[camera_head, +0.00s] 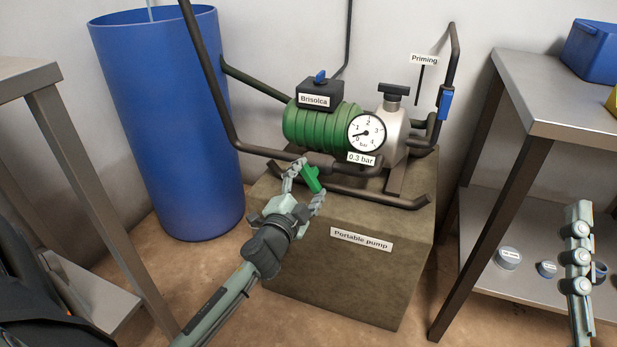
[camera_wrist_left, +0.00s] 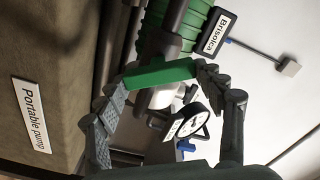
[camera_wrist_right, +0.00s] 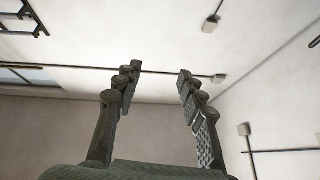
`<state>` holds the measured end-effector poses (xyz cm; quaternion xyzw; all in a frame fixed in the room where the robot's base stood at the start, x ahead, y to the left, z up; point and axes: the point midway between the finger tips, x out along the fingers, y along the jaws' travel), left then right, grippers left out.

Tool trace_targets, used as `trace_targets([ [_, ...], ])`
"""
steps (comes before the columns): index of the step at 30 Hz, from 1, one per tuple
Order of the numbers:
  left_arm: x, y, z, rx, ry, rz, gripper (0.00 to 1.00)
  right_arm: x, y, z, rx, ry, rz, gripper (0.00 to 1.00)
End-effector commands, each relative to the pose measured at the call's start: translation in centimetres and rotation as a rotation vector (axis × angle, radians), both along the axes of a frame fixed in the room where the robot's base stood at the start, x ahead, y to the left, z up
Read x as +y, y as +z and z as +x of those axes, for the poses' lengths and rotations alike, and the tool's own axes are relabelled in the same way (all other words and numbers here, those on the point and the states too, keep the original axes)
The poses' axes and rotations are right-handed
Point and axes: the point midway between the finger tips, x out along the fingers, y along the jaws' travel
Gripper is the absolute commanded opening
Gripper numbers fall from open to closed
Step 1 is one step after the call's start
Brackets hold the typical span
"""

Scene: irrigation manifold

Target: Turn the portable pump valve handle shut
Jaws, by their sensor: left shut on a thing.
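The portable pump has a green ribbed motor (camera_head: 318,124), a grey pump body and a pressure gauge (camera_head: 367,132) labelled 0.3 bar. A green valve handle (camera_head: 311,178) sits at the front pipe, low on the pump. My left gripper (camera_head: 306,181) is shut on this handle, with one finger on each side. In the left wrist view the handle (camera_wrist_left: 160,74) lies between the two fingertips, and the valve body behind it is partly hidden. My right gripper (camera_wrist_right: 158,75) is open and empty, pointing at bare wall and ceiling.
The pump stands on a stone-like block (camera_head: 345,275) labelled Portable pump. A blue barrel (camera_head: 170,120) stands left of it. A metal table (camera_head: 40,80) is at the far left and a metal shelf (camera_head: 560,95) at the right. A blue-handled valve (camera_head: 445,103) is near the Priming label.

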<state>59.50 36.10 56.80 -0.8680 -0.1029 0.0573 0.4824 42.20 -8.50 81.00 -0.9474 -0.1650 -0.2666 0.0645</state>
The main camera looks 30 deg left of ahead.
Motion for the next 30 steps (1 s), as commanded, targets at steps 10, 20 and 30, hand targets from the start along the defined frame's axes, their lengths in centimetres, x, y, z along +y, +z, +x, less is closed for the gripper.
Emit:
trace_targets([
  [10, -0.1, 0.0, 0.0, 0.074, -0.001, 0.309, 0.4, 0.6, -1.3, 0.6, 0.107, 0.01, -0.036, 0.4],
  [20, -0.1, -0.2, 0.1, 0.123, -0.001, 0.519, 0.4, 0.8, -2.2, 0.8, 0.161, 0.014, -0.054, 0.4],
  [30, -0.1, -0.3, 0.0, 0.144, -0.001, 0.608, 0.41, 0.9, -2.6, 0.9, 0.183, 0.016, -0.06, 0.4],
])
